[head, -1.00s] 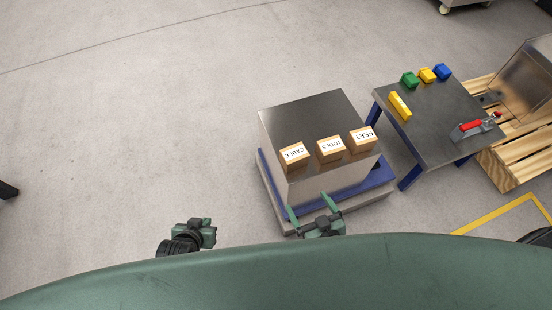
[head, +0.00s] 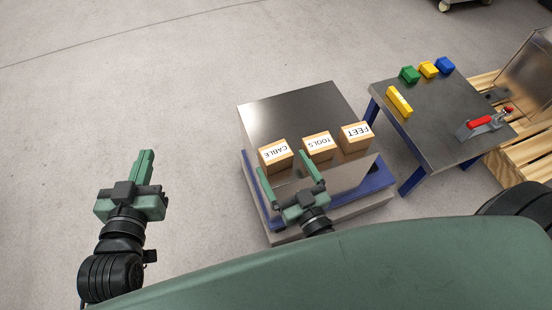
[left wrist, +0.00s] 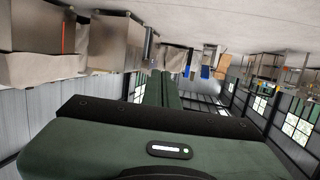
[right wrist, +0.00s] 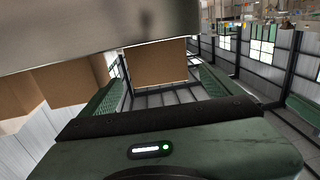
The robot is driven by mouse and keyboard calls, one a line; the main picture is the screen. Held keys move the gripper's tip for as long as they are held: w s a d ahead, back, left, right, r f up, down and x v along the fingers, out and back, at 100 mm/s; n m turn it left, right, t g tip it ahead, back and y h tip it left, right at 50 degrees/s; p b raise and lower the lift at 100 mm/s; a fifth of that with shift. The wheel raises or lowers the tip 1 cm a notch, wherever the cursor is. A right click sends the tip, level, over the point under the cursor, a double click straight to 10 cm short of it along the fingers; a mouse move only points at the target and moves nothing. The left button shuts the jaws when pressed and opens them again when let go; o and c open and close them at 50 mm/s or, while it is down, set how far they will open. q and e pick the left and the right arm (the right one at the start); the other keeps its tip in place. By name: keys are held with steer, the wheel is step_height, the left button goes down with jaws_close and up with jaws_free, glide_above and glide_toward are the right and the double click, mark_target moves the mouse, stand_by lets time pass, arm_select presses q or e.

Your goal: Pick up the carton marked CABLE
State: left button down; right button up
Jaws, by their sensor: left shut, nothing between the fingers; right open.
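The carton marked CABLE (head: 275,156) is a small brown box with a white label, leftmost of three in a row on a metal block (head: 290,112). My right gripper (head: 286,167) is open, its two fingers pointing at the near side of the CABLE carton. In the right wrist view a plain brown carton face (right wrist: 155,65), apparently the CABLE carton, shows between the spread fingers (right wrist: 160,90), with nothing gripped. My left gripper (head: 147,155) is shut and empty over bare floor at the left; its closed fingers show in the left wrist view (left wrist: 163,82).
The TOOLS carton (head: 319,146) stands just right of CABLE, and the FEET carton (head: 355,137) beyond it. The back of the metal block is clear.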

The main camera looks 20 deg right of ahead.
mark_target(271, 146)
steer(key=w, duration=0.3)
steer(key=shift+w+a+f+b, duration=0.1)
steer(key=shift+w+f+b, duration=0.05)
steer(key=shift+f+b, duration=0.2)
steer(key=w, duration=0.1)
steer(key=w+b, duration=0.1)
steer(key=w, duration=0.2)
steer(key=shift+w+a, duration=0.25)
steer(key=shift+a, duration=0.1)
steer(key=shift+r, duration=0.1)
steer(key=c, duration=1.7)
arm_select(q)
step_height(271, 146, up, 11)
steer(key=d+t+h, duration=0.1)
steer(key=t+h, duration=0.1)
steer(key=t, duration=0.4)
steer(key=shift+d, duration=0.25)
arm_select(e)
steer(key=shift+o, duration=0.2)
steer(key=shift+r, duration=0.1)
